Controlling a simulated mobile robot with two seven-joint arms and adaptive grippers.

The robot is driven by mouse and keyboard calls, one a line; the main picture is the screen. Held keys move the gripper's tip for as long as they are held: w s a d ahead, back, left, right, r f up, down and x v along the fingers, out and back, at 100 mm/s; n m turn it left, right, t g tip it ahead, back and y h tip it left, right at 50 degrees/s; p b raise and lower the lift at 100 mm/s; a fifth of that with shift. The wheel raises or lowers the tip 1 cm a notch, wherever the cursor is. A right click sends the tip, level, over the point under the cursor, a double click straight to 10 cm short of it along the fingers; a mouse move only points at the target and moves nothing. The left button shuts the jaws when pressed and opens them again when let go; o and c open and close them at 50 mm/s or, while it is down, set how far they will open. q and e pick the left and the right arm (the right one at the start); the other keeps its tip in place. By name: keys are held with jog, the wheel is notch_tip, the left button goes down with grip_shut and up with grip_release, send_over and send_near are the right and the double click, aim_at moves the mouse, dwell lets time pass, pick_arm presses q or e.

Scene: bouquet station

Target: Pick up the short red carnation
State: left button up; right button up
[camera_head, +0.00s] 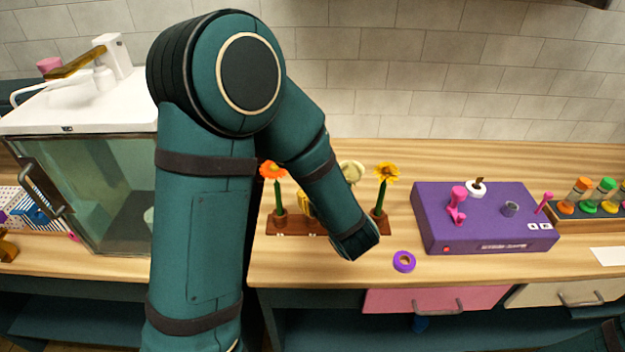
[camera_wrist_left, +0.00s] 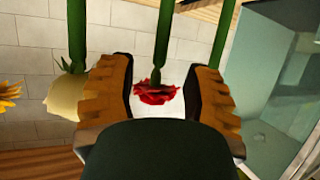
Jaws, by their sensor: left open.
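The red carnation (camera_wrist_left: 157,94) shows in the left wrist view, its green stem running up the picture. My left gripper (camera_wrist_left: 160,72) is open, one finger on each side of the bloom; I see no contact. In the head view my left arm hides the carnation and most of the gripper. A cream flower (camera_wrist_left: 68,93) hangs left of the fingers in the wrist view; a pale bloom, likely the same flower, shows behind my arm in the head view (camera_head: 353,171). My right gripper is not in view.
The brown flower rack (camera_head: 287,228) stands on the wooden counter, with an orange flower (camera_head: 272,171) at left and a yellow flower (camera_head: 386,173) at right. A purple ring (camera_head: 404,268) and purple box (camera_head: 470,243) lie to the right. A glass-fronted cabinet (camera_head: 112,190) stands left.

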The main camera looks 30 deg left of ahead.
pick_arm(q)
jog(key=shift+b+x, duration=0.4)
jog(key=shift+x, duration=2.3)
jog(key=shift+d+f, duration=0.1)
jog(key=shift+f, duration=0.1)
grip_shut()
